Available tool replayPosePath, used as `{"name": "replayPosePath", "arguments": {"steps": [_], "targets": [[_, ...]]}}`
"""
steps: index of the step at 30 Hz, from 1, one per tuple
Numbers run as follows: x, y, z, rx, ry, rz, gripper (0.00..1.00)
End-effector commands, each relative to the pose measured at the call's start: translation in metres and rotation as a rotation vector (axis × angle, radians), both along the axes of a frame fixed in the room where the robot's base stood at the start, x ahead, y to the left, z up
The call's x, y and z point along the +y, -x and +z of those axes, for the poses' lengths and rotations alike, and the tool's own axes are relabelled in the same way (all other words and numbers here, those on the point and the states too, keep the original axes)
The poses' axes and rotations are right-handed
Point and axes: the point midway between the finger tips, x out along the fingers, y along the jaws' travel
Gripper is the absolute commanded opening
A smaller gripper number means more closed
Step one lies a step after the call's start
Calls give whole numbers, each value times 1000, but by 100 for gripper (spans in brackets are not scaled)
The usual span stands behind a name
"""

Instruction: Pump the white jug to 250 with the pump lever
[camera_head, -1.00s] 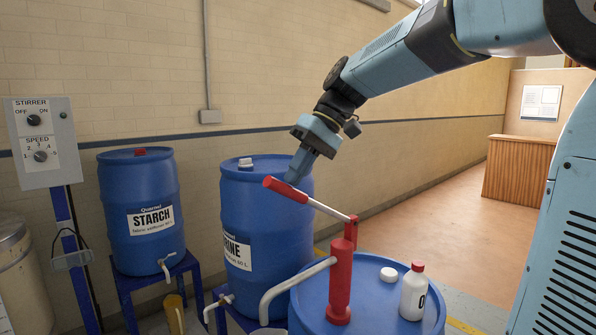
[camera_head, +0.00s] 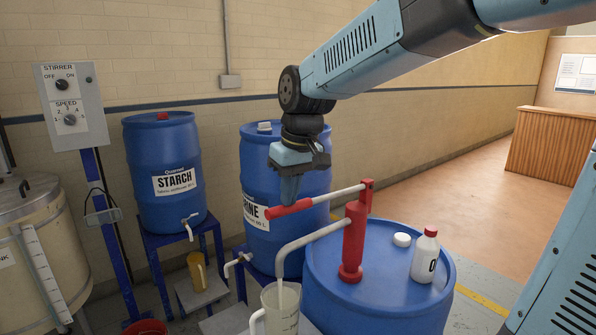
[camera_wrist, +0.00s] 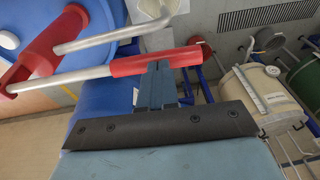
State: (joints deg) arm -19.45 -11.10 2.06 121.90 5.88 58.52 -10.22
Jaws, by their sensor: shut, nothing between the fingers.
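The pump (camera_head: 353,240) has a red body and stands on a blue drum at the front. Its lever has a red grip (camera_head: 290,209) that slopes down to the left, below the pivot. The white jug (camera_head: 280,308) stands under the end of the curved spout, partly cut off by the bottom edge; I cannot read its level. My gripper (camera_head: 289,198) points down, shut and empty, with its tips at the top of the red grip. In the wrist view, the shut fingers (camera_wrist: 163,78) meet the side of the red grip (camera_wrist: 155,62); they are not around it.
A white bottle (camera_head: 425,256) with a red cap and a white cap (camera_head: 402,239) are on the pump's drum (camera_head: 375,300). Blue starch (camera_head: 165,160) and second (camera_head: 262,165) drums stand behind. A stirrer box (camera_head: 70,100) and vat (camera_head: 35,230) are at left. Open floor lies right.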

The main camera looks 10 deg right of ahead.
Motion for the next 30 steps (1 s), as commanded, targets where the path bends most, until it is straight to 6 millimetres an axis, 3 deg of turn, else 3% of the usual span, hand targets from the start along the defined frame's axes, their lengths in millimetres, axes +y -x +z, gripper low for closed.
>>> {"name": "replayPosePath", "arguments": {"steps": [6,14,25,30], "targets": [[2,2,-18,-27,57,0,0],[3,3,-26,-26,75,3,0],[3,3,-23,-27,73,3,0],[1,4,-5,-36,69,2,0]]}}
